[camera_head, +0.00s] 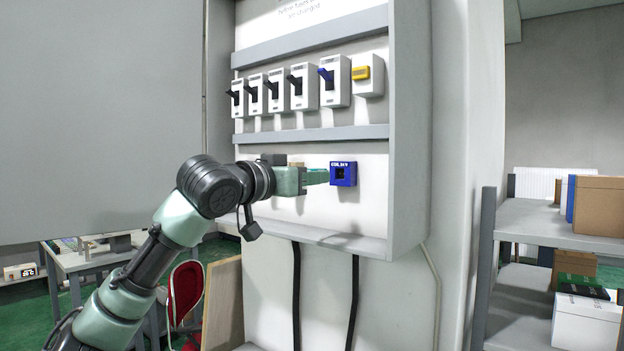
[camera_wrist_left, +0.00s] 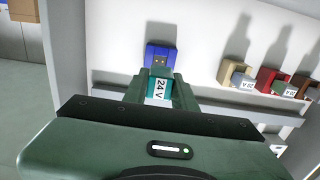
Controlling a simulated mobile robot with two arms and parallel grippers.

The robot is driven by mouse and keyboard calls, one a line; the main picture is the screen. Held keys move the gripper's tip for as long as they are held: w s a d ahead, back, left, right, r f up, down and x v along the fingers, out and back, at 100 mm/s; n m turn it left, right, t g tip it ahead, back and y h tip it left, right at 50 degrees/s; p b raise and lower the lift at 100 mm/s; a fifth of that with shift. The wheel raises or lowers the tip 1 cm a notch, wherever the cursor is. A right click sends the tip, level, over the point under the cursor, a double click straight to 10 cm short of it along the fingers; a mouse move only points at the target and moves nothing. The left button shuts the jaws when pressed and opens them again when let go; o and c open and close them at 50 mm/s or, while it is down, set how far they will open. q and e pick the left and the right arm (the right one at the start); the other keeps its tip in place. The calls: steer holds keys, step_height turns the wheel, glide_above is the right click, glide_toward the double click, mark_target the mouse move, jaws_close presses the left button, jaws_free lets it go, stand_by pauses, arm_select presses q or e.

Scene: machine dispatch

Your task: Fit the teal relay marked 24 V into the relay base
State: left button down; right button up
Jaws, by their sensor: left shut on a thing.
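The blue relay base (camera_head: 343,174) is mounted on the cabinet's back panel, with a dark socket in its front. It also shows in the left wrist view (camera_wrist_left: 161,53). My left gripper (camera_head: 318,176) is shut on the teal relay (camera_wrist_left: 158,90), whose white label reads 24 V. The gripper fingers lie along both sides of the relay, close in front of the base. The relay lines up roughly with the base in the wrist view. I cannot tell whether relay and base touch. In the head view the gripper mostly hides the relay. My right gripper is not in view.
A row of breakers (camera_head: 298,88) runs above the base, one with a blue lever, beside a yellow-fronted switch (camera_head: 361,73). The cabinet's side wall (camera_head: 408,130) stands right of the base.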

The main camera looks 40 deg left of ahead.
arm_select(q)
steer(key=shift+w+a+r+p, duration=0.15)
steer(key=shift+w+p, duration=0.85)
steer(key=shift+w, duration=0.5)
steer(key=shift+w+a+p, duration=0.1)
steer(key=shift+w+p, duration=0.3)
steer(key=shift+w, duration=0.45)
steer(key=shift+w+a+p, duration=0.15)
steer(key=shift+w+p, duration=0.7)
steer(key=shift+p, duration=0.05)
steer(key=c, duration=1.3)
jaws_free()
steer(key=shift+o, duration=1.2)
steer(key=shift+w, duration=0.2)
steer(key=shift+s+f, duration=0.2)
steer(key=shift+s, duration=0.05)
